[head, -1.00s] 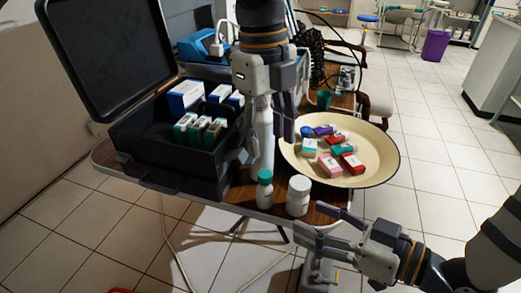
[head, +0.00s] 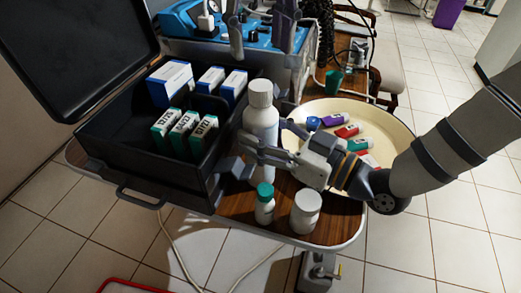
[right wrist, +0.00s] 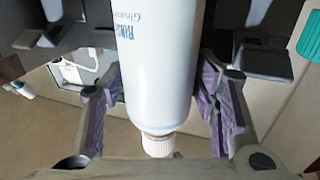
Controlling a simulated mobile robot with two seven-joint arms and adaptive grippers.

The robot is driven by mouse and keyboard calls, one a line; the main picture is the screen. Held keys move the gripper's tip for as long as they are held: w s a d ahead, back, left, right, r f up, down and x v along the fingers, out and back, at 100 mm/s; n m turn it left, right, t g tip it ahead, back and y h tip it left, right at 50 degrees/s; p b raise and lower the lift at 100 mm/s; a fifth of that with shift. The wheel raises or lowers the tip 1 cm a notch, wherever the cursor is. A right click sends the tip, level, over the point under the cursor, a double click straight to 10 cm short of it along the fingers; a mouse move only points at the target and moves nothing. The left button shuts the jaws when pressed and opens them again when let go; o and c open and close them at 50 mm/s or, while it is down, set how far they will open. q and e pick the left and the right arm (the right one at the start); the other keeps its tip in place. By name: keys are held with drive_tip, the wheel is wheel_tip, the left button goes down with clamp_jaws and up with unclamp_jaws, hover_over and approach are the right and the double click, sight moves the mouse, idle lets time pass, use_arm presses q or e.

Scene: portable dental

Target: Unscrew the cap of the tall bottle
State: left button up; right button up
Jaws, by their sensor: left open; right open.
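The tall white bottle (head: 262,122) stands upright at the table's edge beside the black case, with its white ribbed cap (head: 261,92) on. My right gripper (head: 266,140) reaches in from the right at the bottle's body, open. In the right wrist view the bottle (right wrist: 158,60) appears cap downward, between the purple finger pads of my right gripper (right wrist: 165,105). A gap shows at the pads, and its white cap (right wrist: 158,146) is at the bottom. My left gripper (head: 260,32) is open and empty above and behind the cap, its fingers pointing down.
A small green-capped bottle (head: 264,205) and a short white jar (head: 305,210) stand close in front. The open black case (head: 120,165) holds several boxes at left. A cream tray (head: 395,125) with small items lies behind my right arm. A blue device (head: 260,45) stands at the back.

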sight(260, 85)
use_arm(q)
drive_tip(key=shift+w, duration=0.1)
use_arm(e)
drive_tip(key=shift+w+a, duration=0.3)
drive_tip(key=shift+a, duration=0.05)
clamp_jaws()
use_arm(q)
drive_tip(key=m, duration=0.3)
drive_tip(key=shift+m, duration=0.3)
drive_tip(key=shift+f+m, duration=0.2)
drive_tip(key=shift+m, duration=0.2)
wheel_tip(260, 85, down, 8)
drive_tip(key=shift+r, duration=0.2)
